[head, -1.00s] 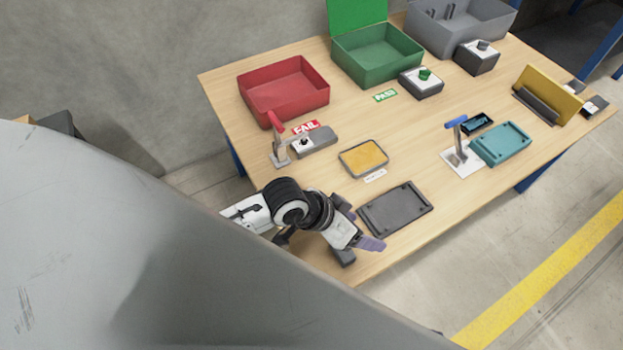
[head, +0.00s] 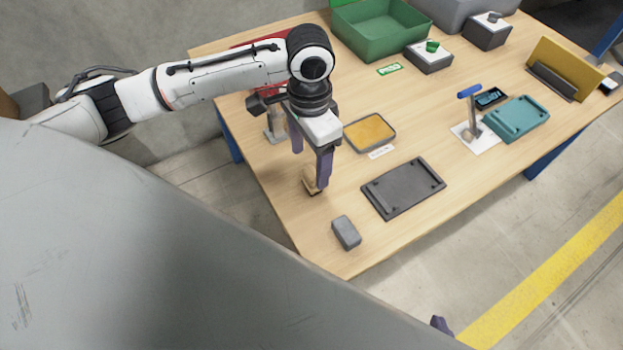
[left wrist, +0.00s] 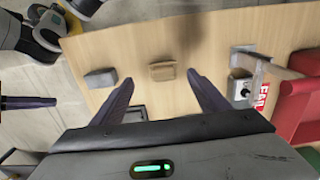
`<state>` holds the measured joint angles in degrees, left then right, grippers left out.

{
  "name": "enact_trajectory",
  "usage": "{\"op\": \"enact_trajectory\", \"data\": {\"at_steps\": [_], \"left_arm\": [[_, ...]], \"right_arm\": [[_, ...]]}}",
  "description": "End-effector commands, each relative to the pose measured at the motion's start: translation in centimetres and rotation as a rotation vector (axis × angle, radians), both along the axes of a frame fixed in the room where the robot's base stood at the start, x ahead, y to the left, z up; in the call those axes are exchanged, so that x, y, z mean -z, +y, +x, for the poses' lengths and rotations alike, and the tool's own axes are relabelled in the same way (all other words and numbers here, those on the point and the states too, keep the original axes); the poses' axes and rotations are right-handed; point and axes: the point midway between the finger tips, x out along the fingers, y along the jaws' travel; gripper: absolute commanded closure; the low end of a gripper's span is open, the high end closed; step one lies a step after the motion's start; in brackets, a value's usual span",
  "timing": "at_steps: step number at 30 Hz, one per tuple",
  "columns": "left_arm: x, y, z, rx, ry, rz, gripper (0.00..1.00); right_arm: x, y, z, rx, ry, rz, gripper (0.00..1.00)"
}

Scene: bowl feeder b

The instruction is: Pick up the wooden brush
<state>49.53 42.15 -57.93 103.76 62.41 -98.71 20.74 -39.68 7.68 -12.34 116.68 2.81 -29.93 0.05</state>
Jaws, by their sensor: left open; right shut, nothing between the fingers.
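The wooden brush (head: 309,184) is a small tan block with a darker edge, on the table's near left part. My left gripper (head: 309,168) points down over it, open; one finger partly covers the brush in the head view. In the left wrist view the brush (left wrist: 163,72) shows just beyond and between the open fingertips (left wrist: 160,80). I see nothing held, and cannot tell the exact height gap. Only a purple fingertip of my right gripper (head: 441,325) shows at the bottom edge of the head view, off the table; it is shut and empty.
A grey block (head: 346,232) lies near the brush, by the table's front edge. A dark tray (head: 403,188) and a yellow-filled tray (head: 370,131) lie to the right. The red bin (left wrist: 298,108) and a clamp fixture (left wrist: 270,65) stand on the other side.

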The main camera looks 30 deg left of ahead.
Motion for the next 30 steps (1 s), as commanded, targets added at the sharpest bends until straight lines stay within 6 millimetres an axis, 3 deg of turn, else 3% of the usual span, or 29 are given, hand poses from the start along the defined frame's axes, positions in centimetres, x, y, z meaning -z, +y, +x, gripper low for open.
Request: {"op": "enact_trajectory", "data": {"at_steps": [13, 23, 30], "left_arm": [[5.9, 0.2, 0.9, 0.001, -0.002, -0.001, 0.31], [6.5, 0.2, 1.0, 0.001, -0.004, 0.000, 0.31], [6.4, 0.2, 1.0, 0.001, -0.004, 0.000, 0.72]], "right_arm": [[2.0, 0.0, -0.4, 0.001, 0.010, 0.003, 1.00], [1.9, -0.2, -0.7, -0.003, 0.013, 0.001, 1.00], [1.8, -0.2, -0.5, -0.001, 0.009, 0.002, 1.00]]}}
